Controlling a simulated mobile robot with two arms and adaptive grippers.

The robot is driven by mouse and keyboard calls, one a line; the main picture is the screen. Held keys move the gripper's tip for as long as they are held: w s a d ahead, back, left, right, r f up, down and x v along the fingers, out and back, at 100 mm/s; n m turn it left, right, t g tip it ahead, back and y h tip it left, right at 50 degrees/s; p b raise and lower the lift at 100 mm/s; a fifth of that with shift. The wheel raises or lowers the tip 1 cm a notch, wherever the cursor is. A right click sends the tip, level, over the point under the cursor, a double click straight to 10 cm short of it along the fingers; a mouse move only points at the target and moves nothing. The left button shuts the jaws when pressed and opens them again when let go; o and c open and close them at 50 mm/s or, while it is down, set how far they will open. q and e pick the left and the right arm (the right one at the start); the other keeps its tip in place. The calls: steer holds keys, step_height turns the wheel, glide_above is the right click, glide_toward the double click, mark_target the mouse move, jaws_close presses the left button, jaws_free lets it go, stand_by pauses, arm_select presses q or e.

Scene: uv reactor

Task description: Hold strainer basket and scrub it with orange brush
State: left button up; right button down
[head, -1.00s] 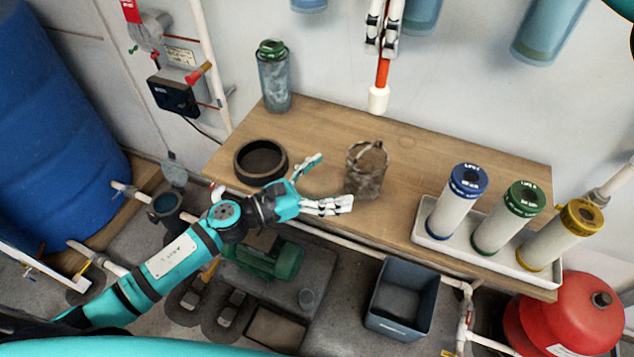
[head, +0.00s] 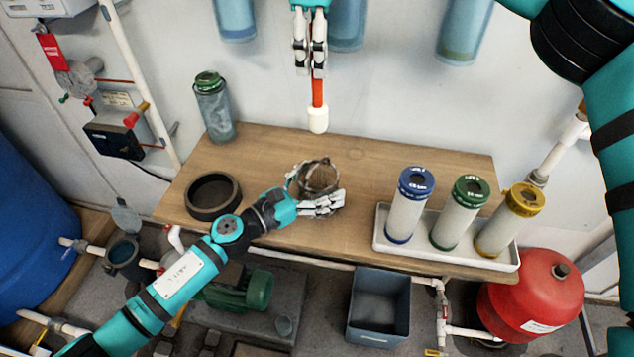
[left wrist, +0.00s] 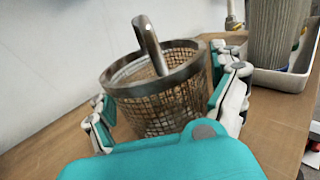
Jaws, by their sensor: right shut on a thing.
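The strainer basket (head: 318,177) stands upright on the wooden table, a mesh cup with a metal rim and a handle loop. It also shows in the left wrist view (left wrist: 160,95). My left gripper (head: 312,192) is open around it, with one finger on each side of the mesh, as the left wrist view shows (left wrist: 168,108). Whether the fingers touch the mesh is hard to tell. My right gripper (head: 310,70) points down and is shut on the orange brush (head: 318,94). The brush hangs with its white head (head: 318,119) down, above and behind the basket.
A black ring (head: 213,196) lies left of the basket. A green-capped bottle (head: 213,108) stands at the back left. A white tray (head: 447,253) with blue, green and yellow-topped cylinders is at the right. A grey bin (head: 379,306) sits below the table's front edge.

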arm_select(q)
steer(key=c, duration=0.9)
steer(key=shift+o, duration=0.2)
stand_by(0.6)
steer(key=shift+d, duration=0.1)
arm_select(e)
steer(key=d+f, duration=0.8)
steer(key=f, duration=0.1)
step_height(320, 180, down, 9)
steer(key=shift+s+a, duration=0.3)
